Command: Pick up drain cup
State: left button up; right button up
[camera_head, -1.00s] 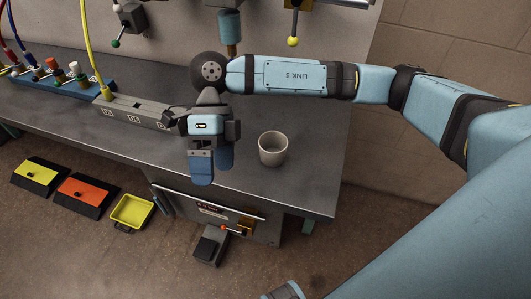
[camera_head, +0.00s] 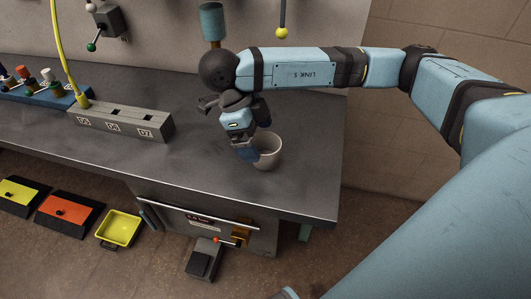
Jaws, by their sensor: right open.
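The drain cup (camera_head: 270,151) is a small light-grey open cup standing upright on the grey workbench (camera_head: 300,185), near its right end. My left gripper is not in view.
A grey block with labelled slots (camera_head: 121,121) sits left of the gripper, with a yellow hose (camera_head: 59,45) rising beside it. A blue block with coloured fittings (camera_head: 45,93) is further left. A yellow tray (camera_head: 119,229) lies on the floor. The bench right of the cup is clear.

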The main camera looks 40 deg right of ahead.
aim_at(268, 150)
jog(key=x, duration=0.3)
jog(key=b+x, duration=0.1)
jog(key=x, duration=0.1)
jog(key=shift+s+d, duration=0.2)
jog(key=shift+d, duration=0.15)
jog(key=c, duration=1)
